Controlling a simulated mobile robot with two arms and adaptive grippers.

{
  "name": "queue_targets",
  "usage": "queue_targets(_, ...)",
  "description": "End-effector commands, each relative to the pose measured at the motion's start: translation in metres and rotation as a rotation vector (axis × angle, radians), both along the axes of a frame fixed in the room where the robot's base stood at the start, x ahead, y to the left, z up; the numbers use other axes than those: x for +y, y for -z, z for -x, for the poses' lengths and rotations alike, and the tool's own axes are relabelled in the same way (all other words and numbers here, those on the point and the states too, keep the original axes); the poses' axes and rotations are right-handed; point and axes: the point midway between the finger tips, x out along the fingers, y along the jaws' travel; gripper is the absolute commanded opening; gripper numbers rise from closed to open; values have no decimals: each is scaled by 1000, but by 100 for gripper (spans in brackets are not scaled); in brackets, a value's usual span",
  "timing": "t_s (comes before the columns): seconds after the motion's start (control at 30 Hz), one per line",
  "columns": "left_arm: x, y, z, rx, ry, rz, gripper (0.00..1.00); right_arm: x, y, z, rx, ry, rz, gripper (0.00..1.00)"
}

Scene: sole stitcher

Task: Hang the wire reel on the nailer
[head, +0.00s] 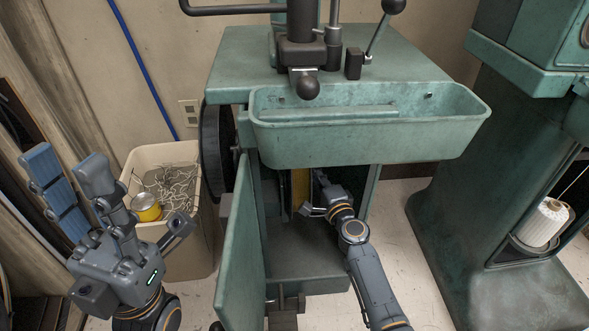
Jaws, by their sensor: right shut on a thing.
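The nailer is the green machine (228,75) with a trough (370,147) on its front and an open cabinet below. My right arm reaches into the cabinet, and my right gripper (314,203) is inside, under the trough. It is shut on a narrow upright yellow thing (300,188), which looks like the wire reel seen edge-on. The trough hides its top, and I cannot tell whether it touches a holder. My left gripper (122,198) is open and empty, raised at the left in front of the bin.
A beige bin (198,250) with wire scraps and a yellow can-like spool (146,207) stands left of the machine. The cabinet door (240,250) hangs open beside my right arm. Another green machine (490,230) with a white thread spool (543,222) stands at the right.

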Motion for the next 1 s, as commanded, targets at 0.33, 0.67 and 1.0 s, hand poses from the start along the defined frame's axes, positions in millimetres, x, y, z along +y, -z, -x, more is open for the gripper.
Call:
queue_targets(0.33, 0, 3, -1, 24, 1, -1, 40, 0, -5, 12, -8, 0, -3, 0)
queue_targets(0.67, 0, 6, -1, 39, 2, -2, 40, 0, -5, 23, -7, 0, -2, 0)
queue_targets(1.0, 1, 6, 1, 39, 3, 2, 40, 0, -5, 35, -6, 0, -4, 0)
